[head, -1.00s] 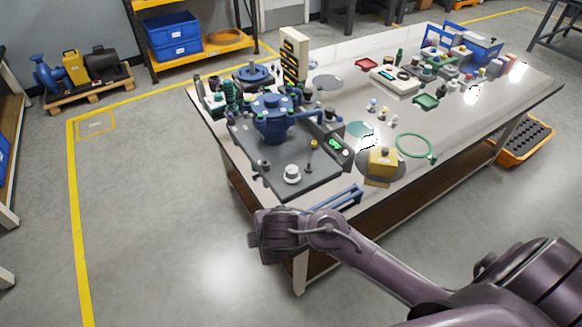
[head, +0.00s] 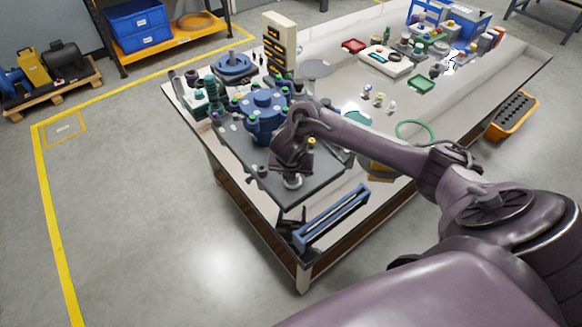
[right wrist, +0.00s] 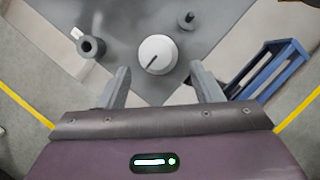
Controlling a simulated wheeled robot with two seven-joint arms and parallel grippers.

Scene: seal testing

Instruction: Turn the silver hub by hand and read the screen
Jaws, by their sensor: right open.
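A round whitish-silver knob (head: 293,182) stands near the front corner of the dark test plate (head: 305,195). In the right wrist view the knob (right wrist: 157,54) has a dark pointer line on its top. I cannot tell if it is the silver hub. A blue flanged housing (head: 262,112) sits on the plate behind it. My right gripper (head: 291,166) is above the knob, pointing down. In the right wrist view my right gripper (right wrist: 162,84) is open, with its fingers apart and nothing between them. The green-lit screen on the plate's right side is hidden behind my arm. My left gripper is out of view.
In the right wrist view a short dark post (right wrist: 187,21) and a dark hollow cylinder (right wrist: 93,47) stand near the knob. A blue frame (head: 332,216) lies along the table's front edge. The left floor is clear.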

